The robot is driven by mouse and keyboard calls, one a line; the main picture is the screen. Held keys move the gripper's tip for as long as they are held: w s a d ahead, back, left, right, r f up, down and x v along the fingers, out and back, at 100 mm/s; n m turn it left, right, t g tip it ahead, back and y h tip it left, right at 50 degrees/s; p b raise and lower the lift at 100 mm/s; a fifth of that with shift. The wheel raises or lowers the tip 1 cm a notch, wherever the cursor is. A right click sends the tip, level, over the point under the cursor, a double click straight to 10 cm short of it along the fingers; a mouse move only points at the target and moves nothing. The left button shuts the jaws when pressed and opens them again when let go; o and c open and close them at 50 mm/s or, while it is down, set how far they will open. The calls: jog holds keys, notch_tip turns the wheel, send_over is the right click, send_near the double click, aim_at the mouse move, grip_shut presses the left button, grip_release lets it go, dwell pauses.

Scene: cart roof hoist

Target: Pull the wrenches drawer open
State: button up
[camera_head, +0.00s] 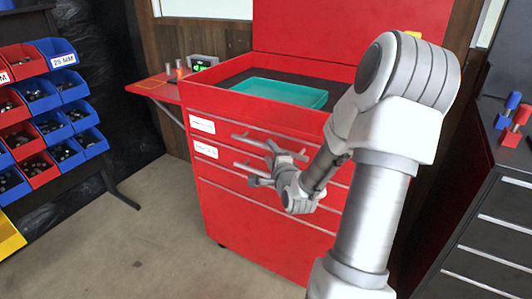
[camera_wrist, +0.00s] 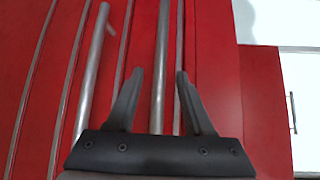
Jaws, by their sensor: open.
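The red tool cabinet (camera_head: 270,215) has drawers with bar handles and two white labels, too small to read, so I cannot tell which names the wrenches. The upper handle (camera_head: 250,141) sits above the lower handle (camera_head: 247,167). My gripper (camera_head: 263,166) is open at the front, around the lower handle's right part. In the wrist view my gripper's fingers (camera_wrist: 159,75) stand apart, and a grey handle bar (camera_wrist: 162,45) runs between them without visible contact. Another handle bar (camera_wrist: 93,70) lies left of the fingers. The drawers look shut.
A teal tray (camera_head: 280,93) lies in the cabinet's open top. A red side shelf (camera_head: 155,87) juts out at left. Blue and red bins (camera_head: 45,100) stand far left. A dark drawer unit (camera_head: 490,220) is at right. Floor left of the cabinet is clear.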

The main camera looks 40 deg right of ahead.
aim_at(267, 148)
jog(key=shift+b+x, duration=0.35)
jog(key=shift+x, duration=2.05)
grip_shut()
